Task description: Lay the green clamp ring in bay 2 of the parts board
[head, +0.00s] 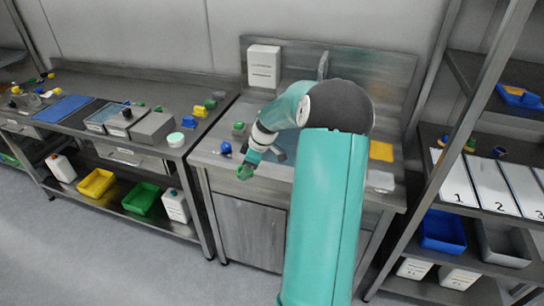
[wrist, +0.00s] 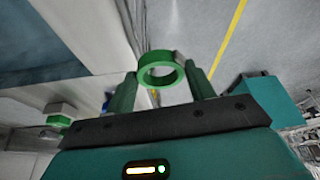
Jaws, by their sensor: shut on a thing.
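The green clamp ring (wrist: 160,82) is held between the two green fingers of my gripper (wrist: 163,78) in the wrist view, with its hole partly visible. In the head view my gripper (head: 245,171) hangs at the front edge of the steel sink bench, with a small bit of green at its tip. The parts board is at the right on a shelf, with white panels numbered 1 to 3. Bay 2 (head: 493,183) is the middle numbered panel and looks empty. My gripper is far to the left of it.
The steel rack's upright (head: 452,150) stands between my arm and the board. Small coloured parts sit behind the panels. A blue bin (head: 443,231) is on the shelf below. The left workbench (head: 150,78) holds trays and small parts. Grey floor is open in front of the benches.

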